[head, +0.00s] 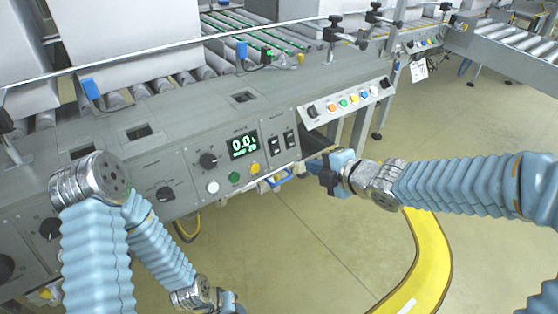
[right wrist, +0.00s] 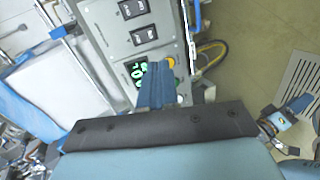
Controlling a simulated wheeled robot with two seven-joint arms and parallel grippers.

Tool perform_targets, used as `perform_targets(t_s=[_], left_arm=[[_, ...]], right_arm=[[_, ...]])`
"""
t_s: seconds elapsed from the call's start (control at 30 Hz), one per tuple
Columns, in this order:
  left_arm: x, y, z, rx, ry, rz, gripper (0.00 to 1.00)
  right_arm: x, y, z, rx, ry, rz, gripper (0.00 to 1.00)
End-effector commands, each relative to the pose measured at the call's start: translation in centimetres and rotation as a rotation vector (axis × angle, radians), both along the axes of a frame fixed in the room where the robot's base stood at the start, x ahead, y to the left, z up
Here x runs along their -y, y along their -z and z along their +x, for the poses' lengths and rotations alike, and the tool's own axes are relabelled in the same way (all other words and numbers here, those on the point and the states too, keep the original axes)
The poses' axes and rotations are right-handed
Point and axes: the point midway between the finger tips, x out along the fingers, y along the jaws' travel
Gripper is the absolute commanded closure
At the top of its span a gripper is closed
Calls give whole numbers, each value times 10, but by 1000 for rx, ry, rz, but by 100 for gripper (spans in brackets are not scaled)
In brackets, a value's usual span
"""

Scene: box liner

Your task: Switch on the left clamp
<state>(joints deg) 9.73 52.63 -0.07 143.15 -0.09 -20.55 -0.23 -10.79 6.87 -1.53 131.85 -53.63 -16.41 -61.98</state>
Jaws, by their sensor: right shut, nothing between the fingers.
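Two black rocker switches sit side by side on the grey control panel (head: 168,160), right of the lit display; the left one (head: 276,146) is nearer the display and the right one (head: 290,140) is beside it. In the right wrist view the same pair shows at the top, the left one (right wrist: 143,35) and the right one (right wrist: 130,9). Their labels and positions are too small to read. My right gripper (head: 310,167) is shut and empty, in front of the panel, below and right of the switches. Its fingers (right wrist: 156,84) overlap the display in the right wrist view. My left gripper (head: 226,301) is low, partly cut off; its jaws are unclear.
The display (head: 244,145) reads 0.0 on its large line. Below it are white (head: 212,187), green (head: 234,177) and yellow (head: 255,168) buttons, with a knob (head: 208,160) to its left. Open floor lies to the right.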

Motion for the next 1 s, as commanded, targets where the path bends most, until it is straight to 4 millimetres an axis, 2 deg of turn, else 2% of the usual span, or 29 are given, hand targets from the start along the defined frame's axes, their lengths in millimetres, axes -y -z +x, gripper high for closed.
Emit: perform_targets(t_s=[0.03, 0.13, 0.4, 0.53, 0.77, 1.0], left_arm=[[-1, 3, 0, 0, -1, 1, 57], [-1, 2, 0, 0, -1, 1, 57], [-1, 2, 0, 0, -1, 1, 57], [0, 7, 0, 0, -1, 0, 57], [2, 21, 0, -2, 1, -3, 57], [2, 24, 0, -4, 3, -5, 57]], right_arm=[[-1, -9, 0, 44, -22, -27, 100], [0, -15, -1, 72, -38, -48, 100], [-1, -14, 0, 67, -36, -46, 100], [-6, -7, 7, 66, -37, -47, 100], [-28, 14, 38, 64, -37, -47, 100], [-54, 33, 75, 64, -35, -47, 100]])
